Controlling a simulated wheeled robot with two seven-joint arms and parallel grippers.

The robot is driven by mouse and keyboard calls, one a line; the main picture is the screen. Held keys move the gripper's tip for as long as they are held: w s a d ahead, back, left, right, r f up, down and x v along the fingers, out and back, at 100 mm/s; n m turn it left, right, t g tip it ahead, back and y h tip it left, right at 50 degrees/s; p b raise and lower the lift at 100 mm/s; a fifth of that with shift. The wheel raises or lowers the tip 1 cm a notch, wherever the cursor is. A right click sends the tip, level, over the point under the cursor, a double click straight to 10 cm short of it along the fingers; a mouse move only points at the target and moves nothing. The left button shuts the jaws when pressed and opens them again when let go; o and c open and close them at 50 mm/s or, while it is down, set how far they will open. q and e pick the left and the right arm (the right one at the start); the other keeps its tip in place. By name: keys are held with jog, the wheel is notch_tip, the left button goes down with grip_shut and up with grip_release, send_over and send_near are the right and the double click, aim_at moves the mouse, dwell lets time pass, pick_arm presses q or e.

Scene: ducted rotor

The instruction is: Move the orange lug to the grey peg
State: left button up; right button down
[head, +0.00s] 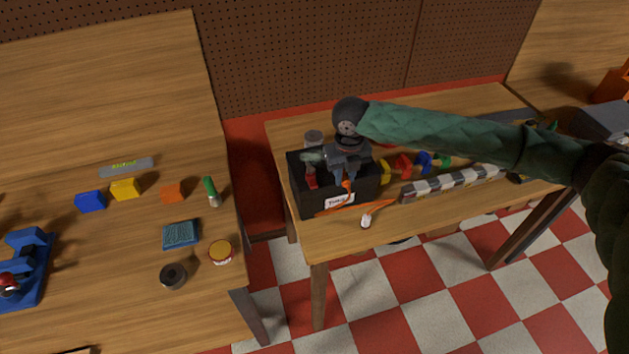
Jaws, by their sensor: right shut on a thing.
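My right gripper (346,182) hangs over the front part of a black bin (301,190) on the right-hand table. It is shut on a small orange piece, which looks like the orange lug (348,187); the fingers hide part of it. More orange shows just below, at the bin's front edge, and I cannot tell whether it joins the held piece. I cannot pick out the grey peg for certain. My left gripper is not in view.
The right table (420,226) also holds a striped bar (455,184), small coloured pieces (425,161) and an orange-handled tool (370,212). A floor gap separates it from the left table (110,265), which carries coloured blocks (125,189), a blue sponge (181,234) and a blue vise-like device (28,262).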

aim_at(345, 177)
jog(key=c, duration=1.1)
grip_release()
jog(key=shift+c, duration=0.2)
jog(key=shift+r+b, duration=0.35)
jog(key=shift+b, duration=0.1)
notch_tip(345, 177, up, 6)
jog(key=b, duration=0.3)
jog(key=shift+r, duration=0.55)
